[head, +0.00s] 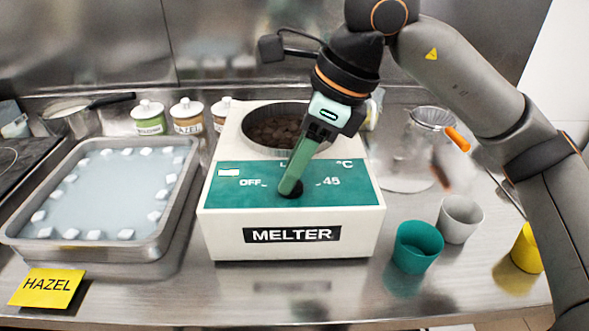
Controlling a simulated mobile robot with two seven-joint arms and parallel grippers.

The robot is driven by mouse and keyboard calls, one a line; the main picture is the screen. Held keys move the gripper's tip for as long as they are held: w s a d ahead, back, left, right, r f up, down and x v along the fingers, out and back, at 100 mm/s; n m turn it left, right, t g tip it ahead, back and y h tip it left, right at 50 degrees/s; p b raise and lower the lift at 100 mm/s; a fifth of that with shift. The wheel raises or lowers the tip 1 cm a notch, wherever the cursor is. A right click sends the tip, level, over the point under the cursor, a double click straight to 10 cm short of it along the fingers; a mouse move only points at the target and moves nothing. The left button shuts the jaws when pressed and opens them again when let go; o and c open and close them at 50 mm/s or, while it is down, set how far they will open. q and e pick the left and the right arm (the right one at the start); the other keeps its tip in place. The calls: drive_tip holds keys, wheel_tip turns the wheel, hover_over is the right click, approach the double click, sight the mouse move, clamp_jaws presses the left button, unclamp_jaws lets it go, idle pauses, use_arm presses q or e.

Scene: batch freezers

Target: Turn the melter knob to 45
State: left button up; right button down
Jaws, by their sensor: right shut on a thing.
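The melter (292,233) is a white box with a green top panel (232,193) in the middle of the counter. The panel carries the marks "OFF" on the left and "45" on the right. The black knob (290,194) sits between these marks, low on the panel. My right gripper (290,187) comes down from above with its green fingers shut on the knob. The fingers hide most of the knob, so I cannot tell where it points. Dark pieces lie in the melter's round pan (251,143). My left gripper is not in view.
A metal tray (186,190) with white cubes stands left of the melter, behind a yellow HAZEL card (47,288). Teal (418,247), grey (461,219) and yellow (527,248) cups stand to the right. Lidded jars (149,118) and a sieve (432,117) stand behind.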

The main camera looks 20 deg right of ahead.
drive_tip(key=m+t+h+b, duration=0.1)
drive_tip(key=m, duration=0.2)
drive_tip(key=m+b, duration=0.1)
drive_tip(key=m, duration=0.2)
drive_tip(key=shift+a+t+h, duration=0.1)
drive_tip(key=shift+t+h, duration=0.3)
drive_tip(key=shift+s+m+h+b, duration=0.1)
drive_tip(key=shift+m+h+b, duration=0.3)
drive_tip(key=shift+m, duration=0.6)
drive_tip(key=m+b, duration=0.1)
drive_tip(key=m, duration=0.1)
drive_tip(key=shift+a+m+t+h, duration=0.1)
drive_tip(key=shift+m+t+h, duration=0.2)
drive_tip(key=shift+h, duration=0.1)
drive_tip(key=shift+m, duration=0.3)
drive_tip(key=shift+c, duration=2.2)
unclamp_jaws()
